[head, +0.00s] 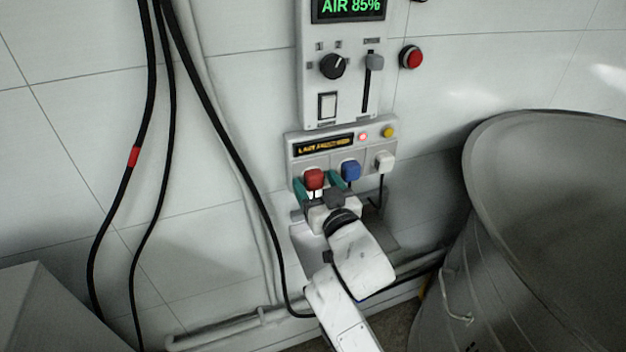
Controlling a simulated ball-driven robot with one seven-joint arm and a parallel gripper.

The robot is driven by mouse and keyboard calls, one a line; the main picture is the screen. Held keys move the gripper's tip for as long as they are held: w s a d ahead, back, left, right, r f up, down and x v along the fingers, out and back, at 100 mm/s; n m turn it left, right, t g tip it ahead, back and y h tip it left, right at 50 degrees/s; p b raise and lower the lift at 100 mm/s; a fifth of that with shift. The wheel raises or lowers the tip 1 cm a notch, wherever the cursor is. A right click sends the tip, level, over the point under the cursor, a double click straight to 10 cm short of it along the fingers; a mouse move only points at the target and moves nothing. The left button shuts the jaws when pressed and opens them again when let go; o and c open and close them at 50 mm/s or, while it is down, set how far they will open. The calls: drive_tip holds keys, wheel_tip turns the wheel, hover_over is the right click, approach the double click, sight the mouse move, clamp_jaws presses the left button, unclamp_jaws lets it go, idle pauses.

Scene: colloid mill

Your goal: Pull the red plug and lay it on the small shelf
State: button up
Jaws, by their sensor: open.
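The red plug (313,179) sits in the left socket of the grey socket panel (378,136) on the wall. My gripper (322,184) is open in front of the panel. One teal finger is left of the red plug and the other is to its right, beside the blue plug. I cannot tell whether the fingers touch the red plug. The small shelf (387,238) is a grey ledge below the panel, partly hidden behind my wrist and arm.
A blue plug (351,170) and a white plug (384,161) sit to the right of the red one. Black cables (232,150) hang at the left. A large steel vessel (535,215) takes up the right. A control box (345,100) is above the panel.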

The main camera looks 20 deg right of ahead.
drive_tip(key=shift+c, duration=0.3)
clamp_jaws()
idle(0.6)
drive_tip(key=shift+s, duration=0.1)
drive_tip(key=shift+s+p, duration=0.65)
drive_tip(key=shift+s, duration=2.2)
drive_tip(key=s+f, duration=0.6)
drive_tip(key=f, duration=0.6)
drive_tip(key=s+f, duration=0.6)
drive_tip(key=f, duration=0.7)
drive_tip(key=shift+s, duration=0.4)
drive_tip(key=shift+f, duration=0.1)
